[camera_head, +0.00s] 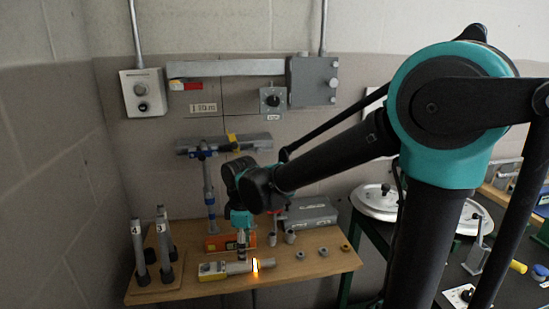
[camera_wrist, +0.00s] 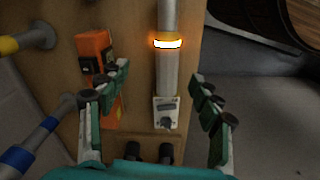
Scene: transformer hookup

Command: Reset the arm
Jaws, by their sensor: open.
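My arm reaches from the right of the head view down over the wooden table (camera_head: 305,284). My gripper (camera_head: 241,246) is above the table, close to a grey cylinder with a glowing band (camera_head: 250,266) and a small switch box (camera_head: 212,271) at its end. In the wrist view my gripper (camera_wrist: 162,84) is open, its fingers apart on either side of the cylinder (camera_wrist: 168,78) and switch box (camera_wrist: 165,112). Nothing is held between the fingers. In the head view my wrist partly hides the area behind it.
An orange box (camera_head: 216,243) and a blue-grey stand (camera_head: 209,190) are behind the cylinder. Upright grey tubes (camera_head: 137,247) stand on the left. Small rings (camera_head: 323,252) lie to the right. A grey case (camera_head: 308,212) sits at the back. Switch boxes are on the wall.

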